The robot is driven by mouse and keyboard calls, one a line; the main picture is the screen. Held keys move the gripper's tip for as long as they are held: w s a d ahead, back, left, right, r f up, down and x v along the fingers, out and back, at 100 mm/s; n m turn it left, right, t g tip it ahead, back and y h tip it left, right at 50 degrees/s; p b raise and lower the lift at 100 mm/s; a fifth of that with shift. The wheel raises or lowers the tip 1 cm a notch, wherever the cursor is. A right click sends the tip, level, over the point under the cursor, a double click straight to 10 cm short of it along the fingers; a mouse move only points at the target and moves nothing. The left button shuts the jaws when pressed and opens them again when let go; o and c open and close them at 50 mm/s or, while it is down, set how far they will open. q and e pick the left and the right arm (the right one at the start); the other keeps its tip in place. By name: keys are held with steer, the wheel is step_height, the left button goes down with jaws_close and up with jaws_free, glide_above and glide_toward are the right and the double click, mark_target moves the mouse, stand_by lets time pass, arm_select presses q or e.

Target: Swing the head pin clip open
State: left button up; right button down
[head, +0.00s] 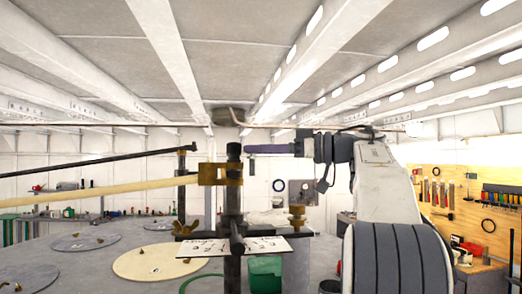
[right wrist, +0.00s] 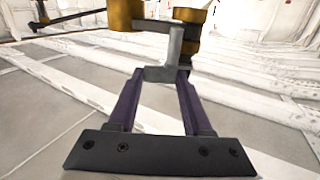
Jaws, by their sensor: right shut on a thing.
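My right gripper (head: 248,148) reaches in from the right in the head view, its purple fingers level beside the top of a dark upright post (head: 233,205). In the right wrist view the right gripper (right wrist: 165,76) is shut on a small grey metal tab (right wrist: 173,48), which I take to be the clip. The tab joins a thin grey bar and sits beside brass-coloured parts (right wrist: 189,15). In the head view the tab is too small to make out. A brass fitting (head: 220,174) is on the post below my fingers. My left gripper is not in view.
A pale pole (head: 100,192) and a dark rod (head: 100,157) run in from the left. A grey round-topped surface below carries flat discs (head: 160,261). A brass knob (head: 297,213) and a small plate (head: 301,192) stand right of the post. A tool board (head: 465,205) hangs far right.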

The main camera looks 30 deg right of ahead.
steer(key=shift+w+r+n+g+y, duration=0.15)
steer(key=shift+w+n+g+y, duration=0.05)
steer(key=shift+n+g+y, duration=0.95)
steer(key=shift+c, duration=1.6)
jaws_free()
steer(key=shift+m, duration=0.25)
